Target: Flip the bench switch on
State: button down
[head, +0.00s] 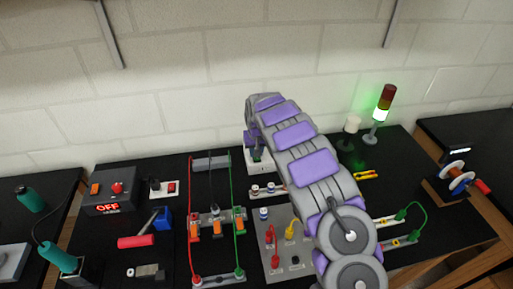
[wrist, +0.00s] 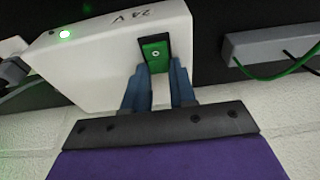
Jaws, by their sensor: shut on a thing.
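The bench switch is a green rocker (wrist: 155,50) in a dark frame, set in a white box (wrist: 100,60) marked "24 V".
A signal tower (head: 379,112) at the back right glows green. A control box (head: 110,200) at left reads "OFF" in red. The brick wall stands close behind.

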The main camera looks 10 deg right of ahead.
jog(key=shift+w+a+g+p, duration=0.1)
jog(key=shift+w+g+p, duration=0.05)
jog(key=shift+g+p, duration=0.3)
jog(key=c, duration=0.9)
grip_release()
jog(key=r, duration=0.5)
jog(key=s+r+p, duration=0.1)
jog(key=r, duration=1.1)
jog(key=shift+s+r+p, duration=0.1)
jog(key=shift+s+p, duration=0.2)
jog(key=shift+p, duration=0.1)
